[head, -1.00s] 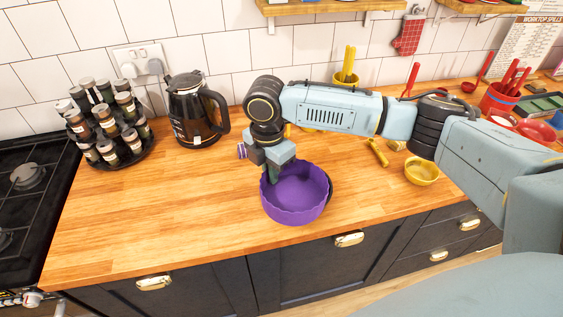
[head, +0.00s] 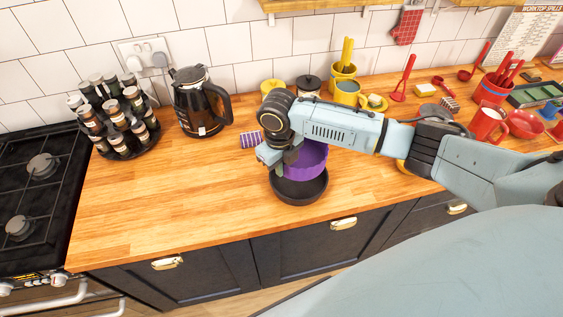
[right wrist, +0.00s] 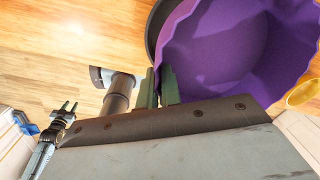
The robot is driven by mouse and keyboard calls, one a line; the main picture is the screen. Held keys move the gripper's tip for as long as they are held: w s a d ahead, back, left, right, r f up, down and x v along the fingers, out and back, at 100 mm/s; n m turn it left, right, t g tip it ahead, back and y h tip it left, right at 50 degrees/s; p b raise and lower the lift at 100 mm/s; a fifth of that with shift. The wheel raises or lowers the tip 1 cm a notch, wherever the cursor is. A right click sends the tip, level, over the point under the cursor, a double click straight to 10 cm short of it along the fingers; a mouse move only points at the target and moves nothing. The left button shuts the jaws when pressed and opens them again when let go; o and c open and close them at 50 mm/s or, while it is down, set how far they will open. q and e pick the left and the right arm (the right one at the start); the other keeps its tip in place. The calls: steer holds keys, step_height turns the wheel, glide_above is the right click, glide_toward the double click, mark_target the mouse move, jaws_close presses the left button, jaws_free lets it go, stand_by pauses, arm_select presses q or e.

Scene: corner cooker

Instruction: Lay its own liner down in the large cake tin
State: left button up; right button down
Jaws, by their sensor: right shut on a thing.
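The large cake tin (head: 299,190) is a dark round pan standing on the wooden worktop near its front edge. Its liner (head: 311,160) is a purple cup with a wavy rim. My right gripper (head: 284,164) is shut on the liner's left wall and holds it over the back part of the tin; the tin's front shows below it. In the right wrist view the liner (right wrist: 225,45) fills the upper right, with the tin's dark rim (right wrist: 157,30) behind its left edge. My left gripper (right wrist: 69,108) shows small at the left of that view, its fingers apart and empty.
A purple-striped object (head: 250,139) lies just behind and left of the tin. A dark kettle (head: 200,103) and a spice rack (head: 117,115) stand further left, before the hob (head: 38,180). Yellow and red kitchenware stands at the back and right. The worktop left of the tin is clear.

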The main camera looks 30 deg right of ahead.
steer(key=shift+w, duration=0.1)
stand_by(0.3)
steer(key=shift+f, duration=0.3)
steer(key=shift+f+b, duration=1.65)
steer(key=shift+f, duration=0.85)
steer(key=shift+f, duration=0.1)
steer(key=shift+f+b, duration=0.45)
steer(key=shift+f, duration=0.4)
steer(key=shift+f, duration=0.1)
steer(key=shift+r+p, duration=0.65)
steer(key=shift+p, duration=0.05)
